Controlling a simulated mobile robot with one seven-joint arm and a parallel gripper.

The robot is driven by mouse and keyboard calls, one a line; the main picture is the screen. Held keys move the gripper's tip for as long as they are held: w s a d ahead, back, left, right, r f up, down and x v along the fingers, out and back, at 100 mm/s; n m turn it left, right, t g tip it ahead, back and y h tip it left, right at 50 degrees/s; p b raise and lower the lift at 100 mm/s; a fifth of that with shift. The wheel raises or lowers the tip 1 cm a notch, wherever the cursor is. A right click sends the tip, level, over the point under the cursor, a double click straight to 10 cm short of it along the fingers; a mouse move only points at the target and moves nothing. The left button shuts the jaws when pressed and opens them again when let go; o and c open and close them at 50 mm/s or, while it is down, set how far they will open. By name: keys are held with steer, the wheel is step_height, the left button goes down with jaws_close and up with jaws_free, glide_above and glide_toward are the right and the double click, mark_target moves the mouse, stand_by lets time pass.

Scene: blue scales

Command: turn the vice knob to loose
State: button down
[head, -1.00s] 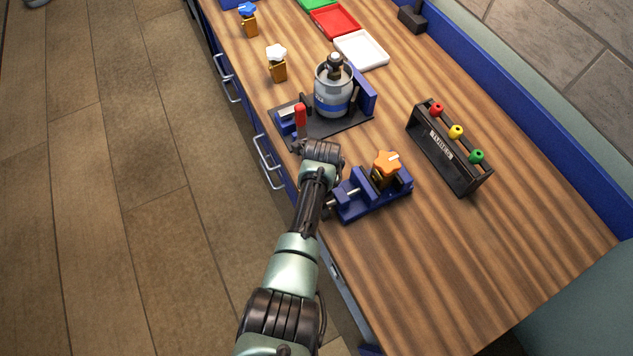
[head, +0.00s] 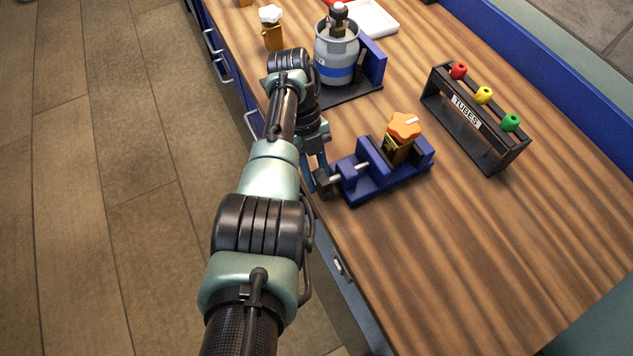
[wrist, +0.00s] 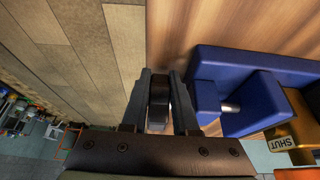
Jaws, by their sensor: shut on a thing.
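The blue vice (head: 375,180) stands at the table's near left edge. It clamps a brass valve block (head: 397,151) with an orange knob (head: 404,125) on top. The vice's dark knob (head: 325,183) is at the left end of its metal screw and sticks out toward the table edge. My gripper (head: 318,178) reaches down to it from above and is shut on it. In the wrist view the knob (wrist: 159,95) sits between my two fingers (wrist: 160,85), with the vice (wrist: 240,100) to the right. My arm hides part of the hand in the head view.
A grey gas canister (head: 336,55) stands on a dark base behind my wrist. A black tube rack (head: 470,122) with red, yellow and green caps stands to the right. A brass valve with a white knob (head: 271,14) is farther back. The front right tabletop is clear.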

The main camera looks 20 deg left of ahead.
steer(key=shift+s+d+f+b, duration=0.1)
steer(key=shift+b, duration=0.25)
steer(key=c, duration=1)
jaws_free()
steer(key=shift+o, duration=0.2)
